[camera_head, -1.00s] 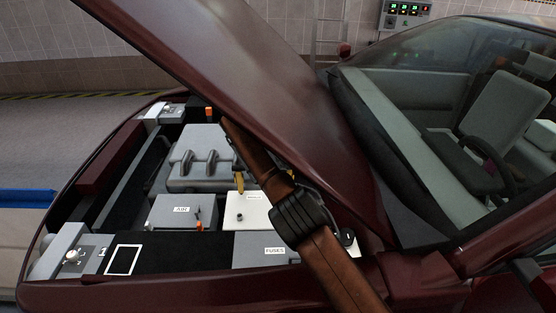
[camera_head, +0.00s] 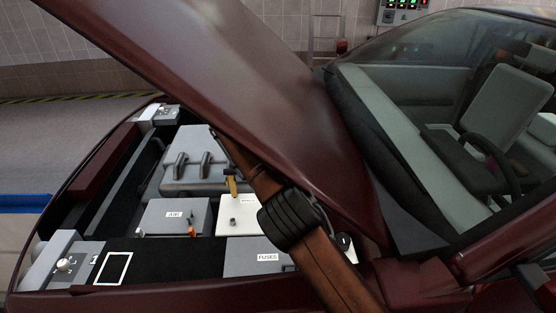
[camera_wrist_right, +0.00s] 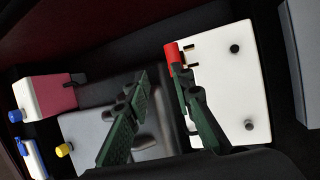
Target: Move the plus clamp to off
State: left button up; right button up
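The white battery-like box (camera_head: 238,222) sits in the engine bay; it also fills the right of the right wrist view (camera_wrist_right: 225,100). A red piece (camera_wrist_right: 172,53), which looks like the plus clamp, sits at its upper left edge in that view. My right gripper (camera_wrist_right: 158,72) is open, with dark green fingers apart and nothing seen between the tips. Its right fingertip is just below the red piece; I cannot tell if they touch. In the head view my brown right arm reaches under the hood and hides its gripper. My left gripper is not in view.
The raised hood (camera_head: 200,60) slants close above my arm. A grey AIR box (camera_head: 165,218), a FUSES box (camera_head: 250,258) and a grey engine cover (camera_head: 185,180) surround the white box. A yellow handle (camera_head: 231,186) stands behind it. The wrist view shows yellow (camera_wrist_right: 63,150) and blue (camera_wrist_right: 15,116) caps.

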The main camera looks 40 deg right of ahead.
jog(key=a+r, duration=0.1)
jog(key=a, duration=1.2)
jog(key=shift+s, duration=0.2)
